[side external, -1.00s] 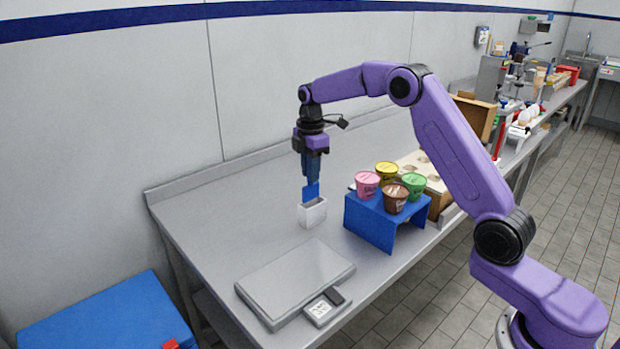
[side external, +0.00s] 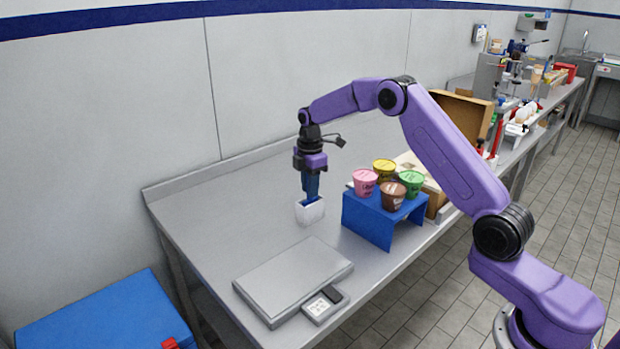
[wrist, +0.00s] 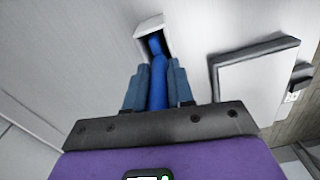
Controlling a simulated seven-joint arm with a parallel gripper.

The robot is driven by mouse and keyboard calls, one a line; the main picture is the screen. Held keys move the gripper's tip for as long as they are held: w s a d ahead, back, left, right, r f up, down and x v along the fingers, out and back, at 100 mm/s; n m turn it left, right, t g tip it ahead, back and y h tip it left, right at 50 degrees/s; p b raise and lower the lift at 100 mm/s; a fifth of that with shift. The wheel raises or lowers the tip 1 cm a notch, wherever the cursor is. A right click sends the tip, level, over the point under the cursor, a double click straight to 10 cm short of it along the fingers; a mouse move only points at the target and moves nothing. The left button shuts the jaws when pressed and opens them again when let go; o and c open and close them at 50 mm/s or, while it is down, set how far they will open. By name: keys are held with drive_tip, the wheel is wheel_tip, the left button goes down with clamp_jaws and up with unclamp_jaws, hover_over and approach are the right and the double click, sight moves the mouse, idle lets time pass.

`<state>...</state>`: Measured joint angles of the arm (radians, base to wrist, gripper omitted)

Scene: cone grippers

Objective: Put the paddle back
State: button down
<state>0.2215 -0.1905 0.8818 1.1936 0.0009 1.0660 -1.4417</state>
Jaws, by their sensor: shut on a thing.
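The paddle is blue and is held between the fingers of my gripper (side external: 311,186). In the wrist view the paddle (wrist: 158,75) points away from the fingers, and its far end is inside the mouth of a white box-shaped holder (wrist: 142,30). In the side view the white holder (side external: 310,213) stands on the steel table, with my gripper upright directly above it. The fingertips are close to the holder's rim. The lower part of the paddle is hidden inside the holder. My gripper also shows in the wrist view (wrist: 157,70), shut on the paddle.
A blue stand (side external: 368,221) with several colored cups is to the right of the holder. A flat scale (side external: 293,280) lies in front, with its small display. The steel table (side external: 215,215) is clear to the left. A blue box (side external: 105,318) sits at lower left.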

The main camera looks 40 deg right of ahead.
drive_tip(key=shift+f, duration=0.35)
drive_tip(key=shift+f, duration=0.6)
idle(0.4)
drive_tip(key=c, duration=0.9)
unclamp_jaws()
